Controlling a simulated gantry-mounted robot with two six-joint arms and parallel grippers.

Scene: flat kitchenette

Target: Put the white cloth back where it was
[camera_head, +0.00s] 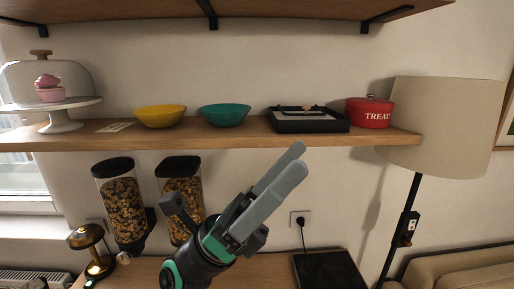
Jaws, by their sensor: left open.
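I cannot make out a white cloth for certain. A small flat whitish piece (116,127) lies on the wooden shelf (240,138) left of the yellow bowl; it is too small to tell whether it is cloth or card. My left gripper (297,160) reaches up from the bottom middle, with its two grey fingers pointing up and to the right. It is open, with nothing seen between the fingers. The fingertips show just below the shelf's front edge, under the black tray. My right gripper is not in view.
The shelf holds a domed cake stand (62,121), yellow bowl (160,116), teal bowl (225,114), black tray (309,121) and red tin (369,113). Two food dispensers (122,200) hang below. A lamp (442,125) stands right. A black panel (328,272) lies on the counter.

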